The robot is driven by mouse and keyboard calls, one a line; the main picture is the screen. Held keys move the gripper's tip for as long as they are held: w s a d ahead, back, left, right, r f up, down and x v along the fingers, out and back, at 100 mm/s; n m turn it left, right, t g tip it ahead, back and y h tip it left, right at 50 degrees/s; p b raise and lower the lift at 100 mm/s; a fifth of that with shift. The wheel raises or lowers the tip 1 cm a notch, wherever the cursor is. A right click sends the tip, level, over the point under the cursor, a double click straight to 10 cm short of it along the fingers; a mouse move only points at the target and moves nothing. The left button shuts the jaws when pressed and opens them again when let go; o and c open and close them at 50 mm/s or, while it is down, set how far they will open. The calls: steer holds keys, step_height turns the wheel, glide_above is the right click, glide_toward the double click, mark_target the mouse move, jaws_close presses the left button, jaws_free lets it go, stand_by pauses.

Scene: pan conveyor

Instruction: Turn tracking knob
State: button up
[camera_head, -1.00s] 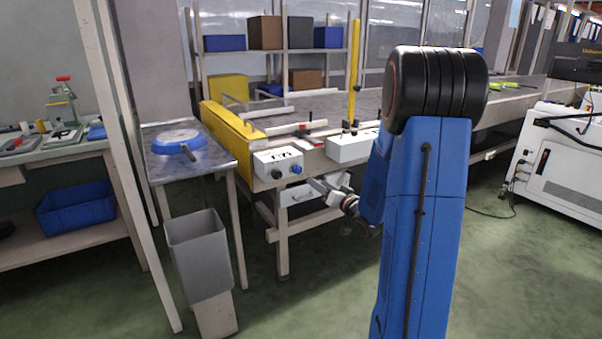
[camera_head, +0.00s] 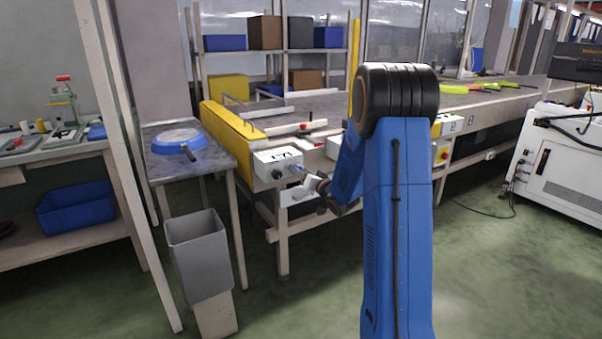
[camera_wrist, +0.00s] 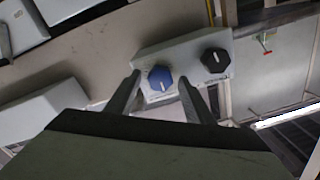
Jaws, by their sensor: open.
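A white control box (camera_head: 278,162) on the front of the conveyor carries a black knob (camera_head: 277,174) and, to its right, a blue knob. In the wrist view the blue knob (camera_wrist: 160,78) with a white pointer line sits between my gripper's two fingers, and the black knob (camera_wrist: 215,61) is to the right, outside them. Which one is the tracking knob I cannot tell. My gripper (camera_wrist: 159,84) is open, with a finger on each side of the blue knob; contact is not visible. In the head view my gripper (camera_head: 302,172) is at the box's right side, and the blue knob is largely hidden.
A blue-rimmed pan (camera_head: 178,138) lies on the metal table at left. A yellow guard (camera_head: 226,130) edges the conveyor. A second white box (camera_wrist: 40,115) shows in the wrist view.

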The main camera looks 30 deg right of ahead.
steer(key=c, duration=1)
steer(key=shift+c, duration=0.2)
steer(key=n, duration=1.1)
steer(key=shift+a+n, duration=0.15)
steer(key=shift+n, duration=0.15)
steer(key=o, duration=1)
